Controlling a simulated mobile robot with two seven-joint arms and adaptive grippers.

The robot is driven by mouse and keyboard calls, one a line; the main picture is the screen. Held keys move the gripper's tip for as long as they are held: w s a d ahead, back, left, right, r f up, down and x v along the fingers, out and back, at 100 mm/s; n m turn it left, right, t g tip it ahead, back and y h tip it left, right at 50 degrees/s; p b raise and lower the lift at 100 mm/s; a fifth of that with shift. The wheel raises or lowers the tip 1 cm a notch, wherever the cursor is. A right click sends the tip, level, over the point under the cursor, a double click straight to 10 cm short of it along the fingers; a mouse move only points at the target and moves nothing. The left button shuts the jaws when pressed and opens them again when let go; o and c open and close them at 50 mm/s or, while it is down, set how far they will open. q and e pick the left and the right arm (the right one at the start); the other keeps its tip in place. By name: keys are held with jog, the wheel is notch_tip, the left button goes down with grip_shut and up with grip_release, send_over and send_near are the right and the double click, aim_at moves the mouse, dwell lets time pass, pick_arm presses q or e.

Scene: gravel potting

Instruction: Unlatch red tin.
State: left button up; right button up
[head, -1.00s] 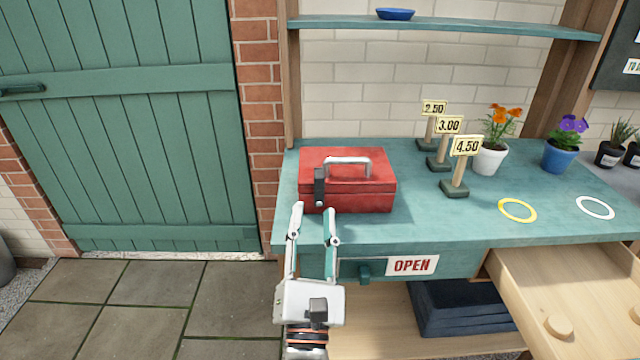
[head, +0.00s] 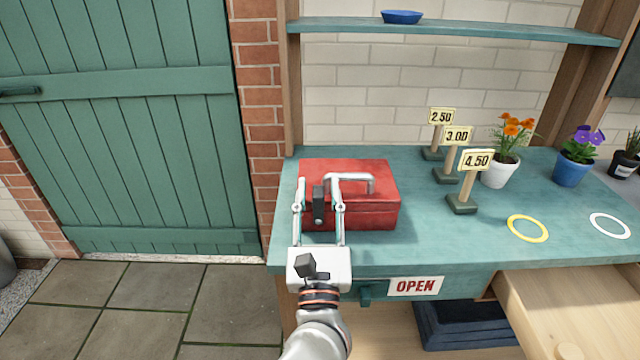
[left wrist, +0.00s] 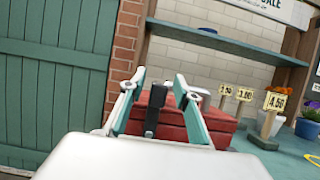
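The red tin (head: 375,212) stands on the teal bench with its lid down and a grey metal handle (head: 352,179) on top. Its dark latch (head: 318,207) is on the front, toward the left. My left gripper (head: 317,182) is open at the front of the tin, one finger on each side of the latch. In the left wrist view the latch (left wrist: 154,108) stands between the spread fingers, with gaps beside it. I cannot tell whether either finger touches the tin. My right gripper is not in view.
Price signs (head: 466,180), potted flowers (head: 501,170) and a yellow ring (head: 527,229) are to the right on the bench. An open wooden drawer (head: 570,300) juts out at lower right. A shelf (head: 470,30) runs above.

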pick_arm(q)
jog(key=shift+s, duration=0.1)
jog(key=shift+c, duration=0.7)
grip_shut()
jog(key=shift+d+r+m+h+p, duration=0.25)
jog(key=shift+m+h+p, duration=0.2)
jog(key=shift+m, duration=0.25)
jog(key=d+m+h+p, duration=0.1)
jog(key=m+p, duration=0.1)
jog(key=d+f+m+h+p, duration=0.1)
jog(key=m+p, duration=0.1)
jog(key=m, duration=0.1)
jog(key=d+m+g+h+p, duration=0.1)
jog(key=d+m+h+p, duration=0.1)
jog(key=m, duration=0.1)
jog(key=shift+f, duration=0.3)
jog(key=shift+d+f+m+p, duration=0.2)
jog(key=shift+m+p, duration=0.1)
jog(key=shift+m, duration=0.1)
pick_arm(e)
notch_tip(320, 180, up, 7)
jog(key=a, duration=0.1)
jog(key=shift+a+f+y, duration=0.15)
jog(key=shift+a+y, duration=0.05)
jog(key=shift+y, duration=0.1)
